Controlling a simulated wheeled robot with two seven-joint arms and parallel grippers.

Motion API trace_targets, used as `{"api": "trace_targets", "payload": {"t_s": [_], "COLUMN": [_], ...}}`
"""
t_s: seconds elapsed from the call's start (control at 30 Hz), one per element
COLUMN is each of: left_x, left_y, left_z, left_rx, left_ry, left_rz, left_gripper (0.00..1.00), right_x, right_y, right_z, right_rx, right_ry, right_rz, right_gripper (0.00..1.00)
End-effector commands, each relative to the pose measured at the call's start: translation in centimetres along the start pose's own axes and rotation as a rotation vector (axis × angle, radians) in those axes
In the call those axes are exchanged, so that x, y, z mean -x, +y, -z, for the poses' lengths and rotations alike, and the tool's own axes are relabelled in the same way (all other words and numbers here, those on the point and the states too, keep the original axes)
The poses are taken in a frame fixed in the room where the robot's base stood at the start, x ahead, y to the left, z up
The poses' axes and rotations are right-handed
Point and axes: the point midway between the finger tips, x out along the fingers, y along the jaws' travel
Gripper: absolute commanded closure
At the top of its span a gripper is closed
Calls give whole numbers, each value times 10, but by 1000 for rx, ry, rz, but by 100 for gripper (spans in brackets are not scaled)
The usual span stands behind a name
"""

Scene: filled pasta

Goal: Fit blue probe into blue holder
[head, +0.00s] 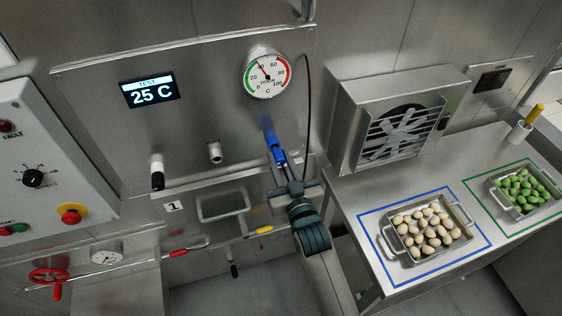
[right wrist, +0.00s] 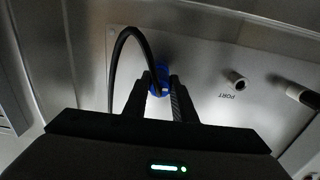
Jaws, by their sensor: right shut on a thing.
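The blue probe (head: 277,149) is in front of the steel panel, below and right of the round gauge. My right gripper (head: 282,167) is shut on it from below. In the right wrist view, the blue probe (right wrist: 160,78) shows between my two dark fingers, close to the panel. A darker blue part (head: 268,128) at its upper end looks like the blue holder. The two overlap, so I cannot tell whether the probe sits inside it. My left gripper is not in view.
A black cable (right wrist: 119,56) arcs beside my fingers. A metal port (head: 214,152) and a black-handled fitting (head: 157,174) stick out of the panel to the left. A fan box (head: 398,130) and trays of pasta (head: 388,242) stand on the bench to the right.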

Motion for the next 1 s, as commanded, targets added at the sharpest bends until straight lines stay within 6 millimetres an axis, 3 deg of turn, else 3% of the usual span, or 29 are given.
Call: {"api": "trace_targets", "payload": {"t_s": [1.0], "left_x": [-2], "left_y": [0], "left_z": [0], "left_rx": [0], "left_ry": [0], "left_rz": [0], "left_gripper": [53], "right_x": [-15], "right_y": [0], "right_z": [0], "right_rx": [0], "right_ry": [1], "right_rz": [0], "right_gripper": [100]}}
